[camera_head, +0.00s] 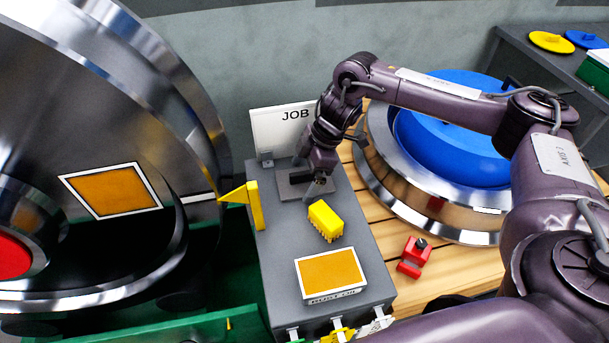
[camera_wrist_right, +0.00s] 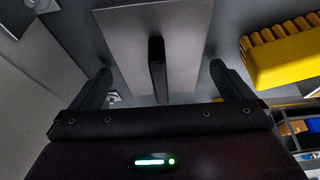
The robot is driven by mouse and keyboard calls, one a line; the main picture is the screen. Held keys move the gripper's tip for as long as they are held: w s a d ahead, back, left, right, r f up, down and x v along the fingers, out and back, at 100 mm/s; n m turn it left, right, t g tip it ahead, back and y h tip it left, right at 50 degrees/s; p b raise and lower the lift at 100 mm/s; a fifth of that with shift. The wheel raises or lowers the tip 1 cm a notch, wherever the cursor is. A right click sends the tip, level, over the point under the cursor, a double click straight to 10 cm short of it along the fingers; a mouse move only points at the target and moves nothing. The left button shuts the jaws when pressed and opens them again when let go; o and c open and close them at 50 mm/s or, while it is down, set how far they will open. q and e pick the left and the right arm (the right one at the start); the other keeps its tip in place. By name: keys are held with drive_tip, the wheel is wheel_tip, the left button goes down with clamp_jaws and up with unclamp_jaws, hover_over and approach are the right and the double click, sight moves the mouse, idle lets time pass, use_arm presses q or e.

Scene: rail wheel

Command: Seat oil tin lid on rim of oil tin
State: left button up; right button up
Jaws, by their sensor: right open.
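A flat grey plate (camera_head: 289,191) with a black bar handle (camera_wrist_right: 157,68) lies on the grey bench top; it looks like the oil tin lid, though I cannot be sure. The plate also fills the upper middle of the right wrist view (camera_wrist_right: 185,40). My right gripper (camera_head: 317,186) points down close over the plate. Its fingers are open and apart, one on each side of the handle, with nothing held. My left gripper does not show.
A JOB board (camera_head: 275,128) stands behind. A red fixture (camera_head: 412,257) sits right.

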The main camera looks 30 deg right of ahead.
drive_tip(key=c, duration=0.9)
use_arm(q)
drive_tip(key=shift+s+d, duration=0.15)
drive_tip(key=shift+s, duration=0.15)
use_arm(e)
drive_tip(key=shift+r, duration=0.1)
